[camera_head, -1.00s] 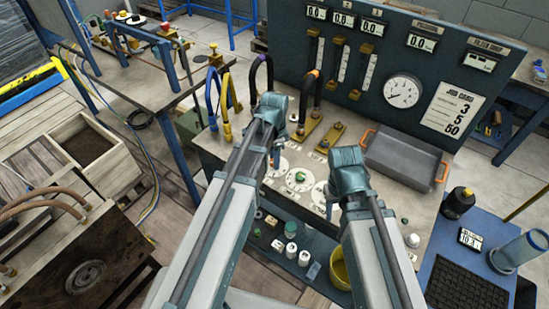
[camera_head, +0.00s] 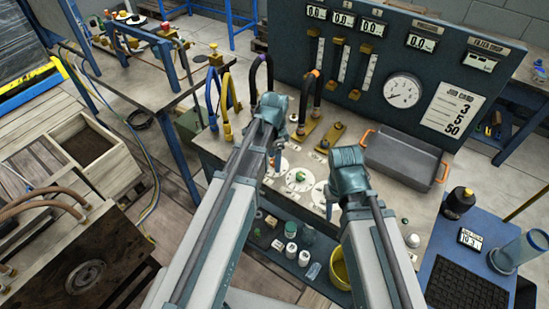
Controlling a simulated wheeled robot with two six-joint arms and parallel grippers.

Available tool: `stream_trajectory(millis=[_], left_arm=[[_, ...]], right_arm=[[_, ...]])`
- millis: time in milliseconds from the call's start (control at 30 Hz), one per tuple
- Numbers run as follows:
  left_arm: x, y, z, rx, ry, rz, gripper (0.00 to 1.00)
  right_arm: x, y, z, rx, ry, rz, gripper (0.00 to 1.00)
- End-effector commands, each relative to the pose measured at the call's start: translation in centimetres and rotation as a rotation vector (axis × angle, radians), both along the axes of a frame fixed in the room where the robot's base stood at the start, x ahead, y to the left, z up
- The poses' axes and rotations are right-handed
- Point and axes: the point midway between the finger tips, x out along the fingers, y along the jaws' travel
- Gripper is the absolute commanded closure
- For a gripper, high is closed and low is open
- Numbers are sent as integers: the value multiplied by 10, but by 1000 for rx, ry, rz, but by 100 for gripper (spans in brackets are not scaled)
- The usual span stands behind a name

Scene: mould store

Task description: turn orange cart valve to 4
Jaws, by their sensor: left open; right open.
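Several white round dial plates lie on the bench top in the middle. One dial (camera_head: 300,179) has a green knob at its centre; another (camera_head: 320,194) is partly behind my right gripper. I cannot tell which is the orange cart valve, and the numbers are too small to read. A black hose with an orange collar (camera_head: 316,74) arches down to a brass fitting behind the dials. My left gripper (camera_head: 277,158) is open and points down by the left dial, mostly hidden by its wrist. My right gripper (camera_head: 330,206) is open, beside the right dial, and holds nothing.
A grey tray (camera_head: 401,160) with orange handles stands right of the dials. Behind rises a gauge panel (camera_head: 381,60) with a job card (camera_head: 455,108). Jars and a yellow bucket (camera_head: 341,268) are on a lower shelf. A blue table (camera_head: 445,262) is at the right.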

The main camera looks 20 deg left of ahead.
Motion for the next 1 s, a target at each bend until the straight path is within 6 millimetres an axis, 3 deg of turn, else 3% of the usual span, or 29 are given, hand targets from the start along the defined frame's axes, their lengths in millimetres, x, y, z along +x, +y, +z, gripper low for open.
stream_trajectory(millis=[367, 1000], left_arm=[[0, 0, 21, 0, 0, 0, 29], [0, 0, 116, 0, 0, 0, 29]], right_arm=[[0, 0, 21, 0, 0, 0, 54], [0, 0, 116, 0, 0, 1, 54]])
